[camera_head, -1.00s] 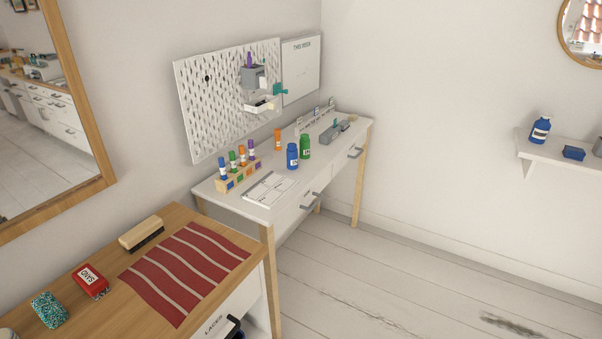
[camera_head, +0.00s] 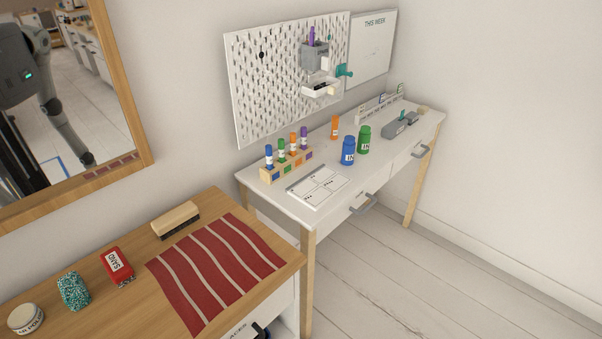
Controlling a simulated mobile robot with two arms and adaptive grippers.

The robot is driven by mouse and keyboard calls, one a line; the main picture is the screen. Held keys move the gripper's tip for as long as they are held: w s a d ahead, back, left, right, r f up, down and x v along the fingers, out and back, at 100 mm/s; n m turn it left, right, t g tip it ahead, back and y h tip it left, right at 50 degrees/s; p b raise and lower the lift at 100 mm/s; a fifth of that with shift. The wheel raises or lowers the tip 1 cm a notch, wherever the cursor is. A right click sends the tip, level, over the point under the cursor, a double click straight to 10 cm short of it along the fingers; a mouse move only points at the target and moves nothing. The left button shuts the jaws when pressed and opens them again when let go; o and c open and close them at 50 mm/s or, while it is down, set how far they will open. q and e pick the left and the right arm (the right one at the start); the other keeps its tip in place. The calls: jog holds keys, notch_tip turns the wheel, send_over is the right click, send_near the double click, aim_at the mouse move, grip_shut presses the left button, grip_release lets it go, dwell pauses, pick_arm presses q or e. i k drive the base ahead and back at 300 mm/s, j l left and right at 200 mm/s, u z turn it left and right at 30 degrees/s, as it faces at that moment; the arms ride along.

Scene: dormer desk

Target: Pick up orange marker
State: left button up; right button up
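An orange marker (camera_head: 293,142) stands upright in a wooden rack (camera_head: 270,176) on the white desk (camera_head: 352,201), between a green marker (camera_head: 282,150) and a purple marker (camera_head: 304,138). A blue marker (camera_head: 269,157) stands at the rack's left end. A separate orange cylinder (camera_head: 335,127) stands upright on the desk near the pegboard; I cannot tell whether it is also a marker. Neither of my grippers shows directly in the head view.
A blue bottle (camera_head: 348,151) and a green bottle (camera_head: 363,139) stand right of the rack. A white notepad (camera_head: 318,185) lies in front of it. The pegboard (camera_head: 275,80) rises behind. A wooden cabinet (camera_head: 130,290) stands at front left. Floor to the right is clear.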

aim_at(292, 142)
jog(key=l+u, duration=0.75)
jog(key=u, duration=0.15)
jog(key=l+u, duration=0.45)
jog(key=j, duration=0.1)
